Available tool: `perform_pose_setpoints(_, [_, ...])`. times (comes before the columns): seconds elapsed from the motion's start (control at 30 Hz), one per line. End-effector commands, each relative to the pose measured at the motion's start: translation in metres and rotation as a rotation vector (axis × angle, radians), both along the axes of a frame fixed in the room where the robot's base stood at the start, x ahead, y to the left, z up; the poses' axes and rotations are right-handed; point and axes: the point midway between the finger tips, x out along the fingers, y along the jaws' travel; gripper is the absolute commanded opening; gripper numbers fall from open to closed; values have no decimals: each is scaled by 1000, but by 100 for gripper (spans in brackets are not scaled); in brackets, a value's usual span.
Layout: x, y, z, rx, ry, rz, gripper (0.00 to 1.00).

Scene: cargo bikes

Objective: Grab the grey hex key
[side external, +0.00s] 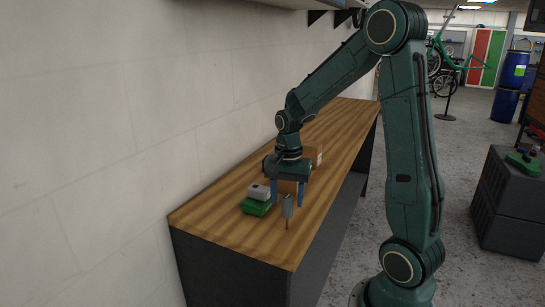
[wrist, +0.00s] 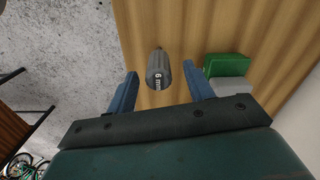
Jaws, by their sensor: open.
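The grey hex key (side external: 287,207) stands upright on the wooden bench top, with its thick grey handle up and a thin shaft below. In the wrist view its handle (wrist: 158,70) shows end-on with a "6 mm" marking, between my two blue fingers and a little beyond their tips. My gripper (side external: 287,200) points down over the bench, open and empty, with the hex key in front of it in the side view. In the wrist view my gripper (wrist: 160,80) has a finger on each side of the handle, with gaps on both sides. Contact is not visible.
A green box (side external: 256,207) with a grey block (side external: 259,192) on top stands close left of my gripper. A brown cardboard box (side external: 313,156) is behind it. The wooden bench (side external: 240,233) runs along the white wall; its front area is clear.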

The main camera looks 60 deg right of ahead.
Motion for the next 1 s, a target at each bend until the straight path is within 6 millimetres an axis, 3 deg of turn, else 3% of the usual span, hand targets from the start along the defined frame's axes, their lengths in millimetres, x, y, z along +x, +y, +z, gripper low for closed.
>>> perform_pose_setpoints(0.37, [-2,0,-38,0,3,1,52])
perform_pose_setpoints(0.9, [-2,0,-40,0,2,1,52])
perform_pose_setpoints(0.93, [-2,0,-40,0,2,1,50])
perform_pose_setpoints(1.0, [-2,0,-40,0,2,1,36])
